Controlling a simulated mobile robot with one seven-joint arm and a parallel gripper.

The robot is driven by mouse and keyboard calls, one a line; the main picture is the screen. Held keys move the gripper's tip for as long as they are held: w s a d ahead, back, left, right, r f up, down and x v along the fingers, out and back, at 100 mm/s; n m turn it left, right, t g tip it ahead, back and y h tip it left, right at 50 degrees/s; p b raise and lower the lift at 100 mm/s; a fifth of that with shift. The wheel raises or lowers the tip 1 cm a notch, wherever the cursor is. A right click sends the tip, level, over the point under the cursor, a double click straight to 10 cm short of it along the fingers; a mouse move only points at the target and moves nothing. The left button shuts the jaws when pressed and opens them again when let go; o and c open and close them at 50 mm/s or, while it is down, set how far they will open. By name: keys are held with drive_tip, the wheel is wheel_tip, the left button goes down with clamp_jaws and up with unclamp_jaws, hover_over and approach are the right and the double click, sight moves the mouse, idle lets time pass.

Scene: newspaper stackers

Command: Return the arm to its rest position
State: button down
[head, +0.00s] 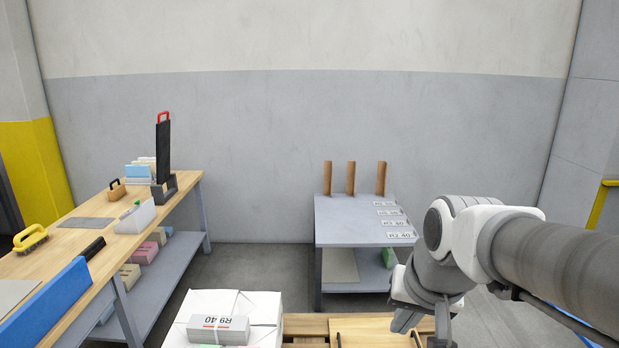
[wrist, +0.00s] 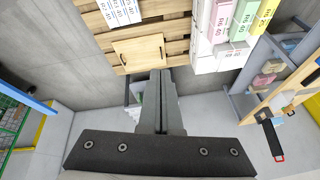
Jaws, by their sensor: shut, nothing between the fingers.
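My gripper (wrist: 158,78) is shut and empty in the wrist view, its two dark fingers pressed together and pointing at the wooden board. A pallet (wrist: 92,21) of wooden slats lies beyond the fingers, with the wooden board (wrist: 138,52) on it. In the head view my arm comes in from the right edge and bends down over the pallet (head: 305,326) at the bottom. The bottom edge cuts off the arm's end, so the fingertips are not clear there.
A white stack (head: 262,305) with a grey R9 40 bundle (head: 219,329) stands left of my arm. A grey table (head: 345,222) with three brown posts and several labels is behind. A wooden workbench (head: 110,235) with tools runs along the left. Floor between them is clear.

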drive_tip(key=s+n+t, duration=0.1)
drive_tip(key=s+n, duration=0.2)
drive_tip(key=s, duration=0.7)
wheel_tip(320, 180, up, 23)
drive_tip(key=p, duration=2.2)
drive_tip(key=shift+w+d+h, duration=0.25)
drive_tip(key=shift+w+h, duration=0.05)
drive_tip(key=shift+w, duration=0.05)
